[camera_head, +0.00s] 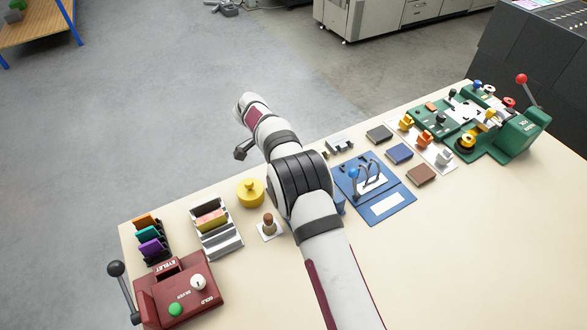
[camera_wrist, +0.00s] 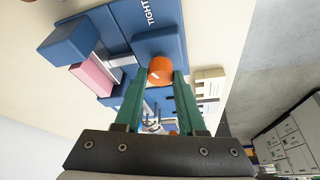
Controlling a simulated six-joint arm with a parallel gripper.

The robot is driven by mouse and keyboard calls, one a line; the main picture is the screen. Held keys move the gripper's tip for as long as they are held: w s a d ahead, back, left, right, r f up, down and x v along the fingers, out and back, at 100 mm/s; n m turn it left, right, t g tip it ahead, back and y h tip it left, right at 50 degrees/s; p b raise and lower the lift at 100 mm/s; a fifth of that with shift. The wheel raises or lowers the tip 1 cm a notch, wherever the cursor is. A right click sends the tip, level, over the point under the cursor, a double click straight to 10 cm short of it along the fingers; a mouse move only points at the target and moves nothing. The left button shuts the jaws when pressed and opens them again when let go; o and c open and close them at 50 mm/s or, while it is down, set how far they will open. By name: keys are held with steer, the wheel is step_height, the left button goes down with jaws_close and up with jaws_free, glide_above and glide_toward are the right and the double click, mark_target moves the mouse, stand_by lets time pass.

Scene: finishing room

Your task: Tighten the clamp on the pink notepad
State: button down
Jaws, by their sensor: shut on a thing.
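The pink notepad (camera_wrist: 92,77) sits at the left in the wrist view, between blue blocks of the clamp (camera_wrist: 160,44). The clamp is a blue device with the word TIGHT in white on it. Its round orange knob (camera_wrist: 160,68) with a small white mark lies between my green fingertips. My gripper (camera_wrist: 161,80) is shut on this knob, one finger on each side. In the head view my arm covers the gripper and most of the clamp, and the notepad does not show there.
In the head view, a blue ring binder (camera_head: 394,207) lies open right of my arm, with black, blue and brown blocks beyond. A yellow lidded pot (camera_head: 249,192) and a red eyelet press (camera_head: 181,293) stand left. A green machine (camera_head: 512,132) stands far right. The front right tabletop is clear.

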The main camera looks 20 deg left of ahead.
steer(key=shift+f+m, duration=0.1)
steer(key=shift+m, duration=0.5)
steer(key=shift+a+g, duration=0.1)
steer(key=shift+g, duration=0.2)
steer(key=c, duration=0.5)
jaws_free()
steer(key=v, duration=0.7)
steer(key=shift+a+r, duration=0.15)
steer(key=shift+r, duration=0.1)
